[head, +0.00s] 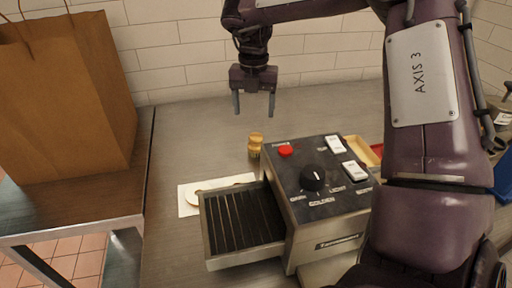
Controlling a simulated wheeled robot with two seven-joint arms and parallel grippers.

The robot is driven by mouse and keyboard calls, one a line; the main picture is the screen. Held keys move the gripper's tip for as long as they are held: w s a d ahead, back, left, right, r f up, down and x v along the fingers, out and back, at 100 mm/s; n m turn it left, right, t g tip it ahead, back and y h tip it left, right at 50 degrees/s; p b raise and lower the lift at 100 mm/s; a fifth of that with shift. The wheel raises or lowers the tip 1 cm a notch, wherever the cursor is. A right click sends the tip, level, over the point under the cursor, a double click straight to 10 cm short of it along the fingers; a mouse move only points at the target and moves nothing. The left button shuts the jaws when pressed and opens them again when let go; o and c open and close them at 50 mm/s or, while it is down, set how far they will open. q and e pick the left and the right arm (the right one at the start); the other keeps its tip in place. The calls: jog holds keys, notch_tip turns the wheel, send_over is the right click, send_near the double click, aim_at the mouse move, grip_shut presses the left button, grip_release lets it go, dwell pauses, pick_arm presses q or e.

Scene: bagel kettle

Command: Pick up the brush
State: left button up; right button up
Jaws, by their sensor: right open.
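My right gripper (254,112) is open and empty, its two fingers pointing down above the back of the metal counter. A small tan, wood-coloured object (255,141) with a darker lower part stands on the counter just behind the toaster-like machine. It may be the brush, but it is too small to be sure. It is below and in front of the gripper in the picture, apart from the fingers. My left gripper is out of view. My right arm covers much of the right side.
The machine (318,185) with a black knob, red button and ribbed metal tray (241,217) fills the middle front. White paper (187,208) with a pale round piece lies beside it. A brown paper bag (65,95) stands at left. The counter's back left is clear.

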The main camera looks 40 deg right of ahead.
aim_at(256, 136)
notch_tip(256, 136, down, 5)
jog(key=b, duration=0.3)
jog(key=shift+r+b, duration=0.15)
jog(key=shift+b, duration=0.15)
jog(key=f, duration=0.4)
jog(key=shift+s+d+f, duration=0.15)
jog(key=shift+s+f, duration=0.1)
jog(key=shift+f, duration=1.5)
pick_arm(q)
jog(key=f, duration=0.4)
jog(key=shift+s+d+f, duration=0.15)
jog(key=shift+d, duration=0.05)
pick_arm(e)
jog(key=shift+c, duration=0.4)
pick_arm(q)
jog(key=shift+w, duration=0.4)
pick_arm(e)
jog(key=c, duration=1)
